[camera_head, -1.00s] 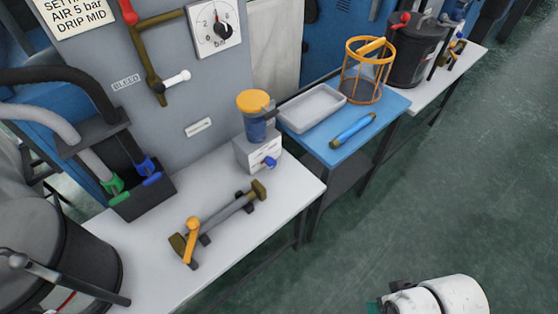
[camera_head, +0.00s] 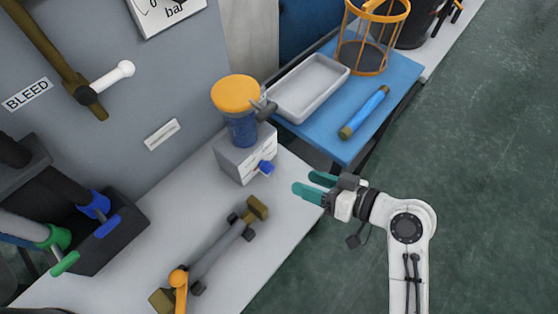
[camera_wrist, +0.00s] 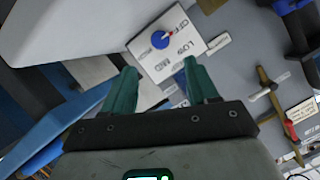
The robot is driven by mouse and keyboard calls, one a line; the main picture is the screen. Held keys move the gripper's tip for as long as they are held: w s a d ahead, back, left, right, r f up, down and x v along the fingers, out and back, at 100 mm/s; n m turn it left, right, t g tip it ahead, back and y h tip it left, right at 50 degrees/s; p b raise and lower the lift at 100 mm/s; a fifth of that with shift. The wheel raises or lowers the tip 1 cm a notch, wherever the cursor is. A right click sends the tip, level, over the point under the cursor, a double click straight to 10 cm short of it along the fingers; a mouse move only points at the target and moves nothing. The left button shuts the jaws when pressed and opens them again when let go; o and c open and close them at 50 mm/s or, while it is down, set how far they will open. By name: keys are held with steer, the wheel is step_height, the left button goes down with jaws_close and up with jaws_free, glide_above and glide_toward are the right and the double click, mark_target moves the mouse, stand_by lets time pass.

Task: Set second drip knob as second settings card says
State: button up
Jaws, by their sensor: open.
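A blue drip knob (camera_head: 266,167) sits on the front of a pale box (camera_head: 244,155) under an orange-capped blue oiler (camera_head: 238,108). In the wrist view the knob (camera_wrist: 161,40) stands on a white dial plate (camera_wrist: 177,50) lettered OFF, a partly readable LO mark, and MID. Its red mark appears to point toward OFF. My gripper (camera_head: 305,183) is open and empty, to the right of the knob and apart from it. Its two teal fingers (camera_wrist: 160,70) reach toward the dial plate in the wrist view. No settings card is readable now.
A clamp-like bar with an orange lever (camera_head: 215,250) lies on the white bench (camera_head: 170,220). A blue table (camera_head: 395,100) holds a grey tray (camera_head: 308,87), a blue rod (camera_head: 365,112) and an orange wire basket (camera_head: 372,40). A bleed valve (camera_head: 105,82) sticks out from the grey panel.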

mark_target(272, 170)
steer(key=x, duration=1)
steer(key=shift+a+b, duration=0.3)
steer(key=shift+w, duration=0.1)
steer(key=c, duration=1)
